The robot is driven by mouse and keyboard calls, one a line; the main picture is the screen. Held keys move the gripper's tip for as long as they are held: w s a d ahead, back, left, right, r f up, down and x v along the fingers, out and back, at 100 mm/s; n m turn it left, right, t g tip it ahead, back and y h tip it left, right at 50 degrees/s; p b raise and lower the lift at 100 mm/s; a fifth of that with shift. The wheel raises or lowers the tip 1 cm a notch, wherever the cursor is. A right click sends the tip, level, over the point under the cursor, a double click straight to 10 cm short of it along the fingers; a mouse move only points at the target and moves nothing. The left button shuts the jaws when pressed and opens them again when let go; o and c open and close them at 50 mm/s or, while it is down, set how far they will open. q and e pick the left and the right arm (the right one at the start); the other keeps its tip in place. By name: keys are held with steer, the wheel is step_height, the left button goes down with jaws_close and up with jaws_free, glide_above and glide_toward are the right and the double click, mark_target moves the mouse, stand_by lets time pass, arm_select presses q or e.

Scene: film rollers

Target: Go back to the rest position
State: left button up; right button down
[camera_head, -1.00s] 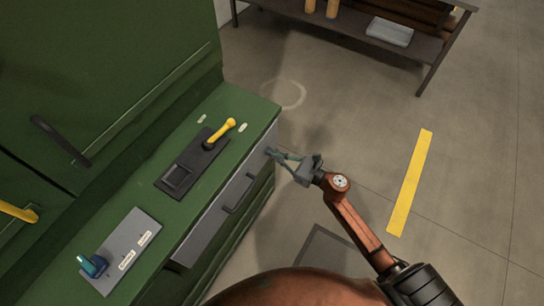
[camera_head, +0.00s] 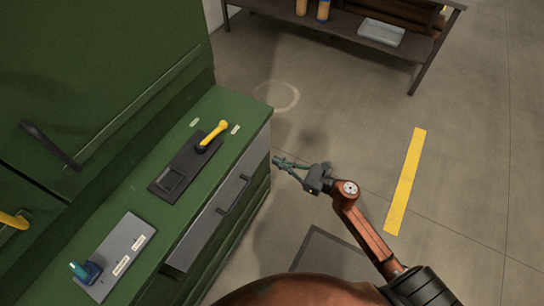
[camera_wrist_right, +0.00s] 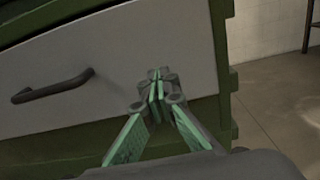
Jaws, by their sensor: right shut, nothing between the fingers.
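My right gripper (camera_head: 279,162) hangs in free air just right of the green machine's (camera_head: 240,112) drawer front. It is shut and empty. In the right wrist view the gripper's fingertips (camera_wrist_right: 158,84) meet, with the grey drawer front (camera_wrist_right: 120,65) and its dark handle (camera_wrist_right: 52,88) beyond them. No contact with the drawer shows. My left gripper is not in view.
On the machine's ledge are a black panel with a yellow-handled lever (camera_head: 213,134) and a grey plate with a blue switch (camera_head: 88,270). A dark table with a white tray (camera_head: 381,32) stands at the back. Floor around the yellow stripe (camera_head: 406,182) is clear.

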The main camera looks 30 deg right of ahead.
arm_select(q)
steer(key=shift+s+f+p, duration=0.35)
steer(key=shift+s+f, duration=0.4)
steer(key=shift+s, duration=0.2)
arm_select(e)
steer(key=v, duration=0.8)
steer(key=shift+w+d, duration=0.1)
steer(key=shift+d, duration=0.05)
